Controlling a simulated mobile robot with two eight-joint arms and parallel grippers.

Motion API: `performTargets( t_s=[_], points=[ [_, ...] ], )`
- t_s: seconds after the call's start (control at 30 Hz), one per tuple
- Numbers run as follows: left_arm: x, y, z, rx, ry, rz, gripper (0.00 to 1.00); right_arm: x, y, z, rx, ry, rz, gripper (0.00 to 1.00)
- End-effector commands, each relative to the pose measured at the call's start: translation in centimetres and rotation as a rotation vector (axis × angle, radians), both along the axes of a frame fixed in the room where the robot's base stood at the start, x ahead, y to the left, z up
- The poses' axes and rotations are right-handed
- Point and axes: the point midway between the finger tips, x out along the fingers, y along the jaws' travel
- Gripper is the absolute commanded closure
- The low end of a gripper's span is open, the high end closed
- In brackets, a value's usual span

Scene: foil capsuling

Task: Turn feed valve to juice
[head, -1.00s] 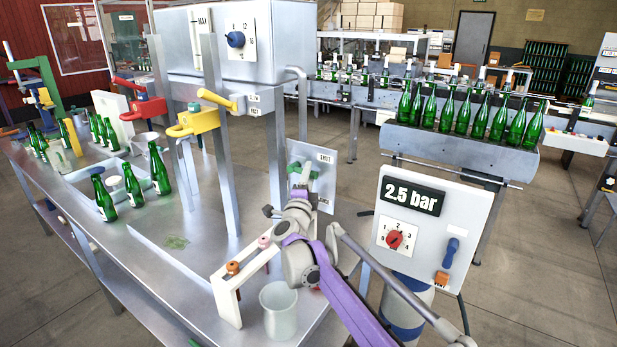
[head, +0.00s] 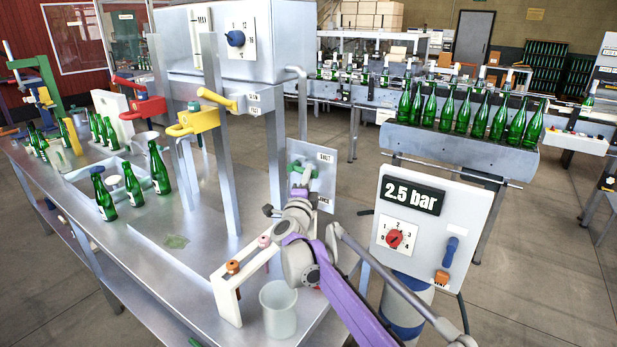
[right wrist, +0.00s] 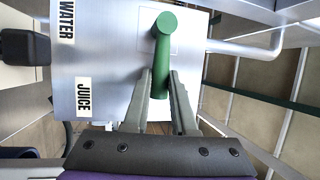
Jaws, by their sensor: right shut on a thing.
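The feed valve has a green handle (right wrist: 163,45) on a pale plate (right wrist: 105,80). In the right wrist view the plate carries a WATER label (right wrist: 66,20) at upper left and a JUICE label (right wrist: 83,97) below it. The handle runs from its round end down between my fingers. My right gripper (right wrist: 168,88) is shut on the handle. In the head view the valve plate (head: 322,172) stands at the back edge of the steel bench, and my right gripper (head: 300,185) partly hides the green handle there. My left gripper is not in view.
A white stand (head: 228,300) and a translucent cup (head: 280,312) stand close below my right arm. A panel reading 2.5 bar (head: 465,225) stands to the right. Green bottles (head: 160,170) and a yellow lever head (head: 195,122) are at left.

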Motion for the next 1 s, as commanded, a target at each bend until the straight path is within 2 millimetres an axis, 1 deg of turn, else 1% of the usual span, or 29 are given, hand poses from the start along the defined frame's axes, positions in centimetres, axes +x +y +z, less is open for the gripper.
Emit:
performTargets(
  t_s=[0.77,0.87,1.0],
  points=[
    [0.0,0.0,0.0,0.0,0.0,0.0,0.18,0.0,0.0,-0.1,0.006,-0.005,0.001,1.0],
    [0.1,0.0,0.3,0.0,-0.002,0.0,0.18,0.1,0.1,-0.4,0.045,-0.034,0.0,1.0],
    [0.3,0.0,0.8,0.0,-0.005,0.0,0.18,0.2,0.3,-1.4,0.165,-0.122,0.001,1.0]
  ],
)
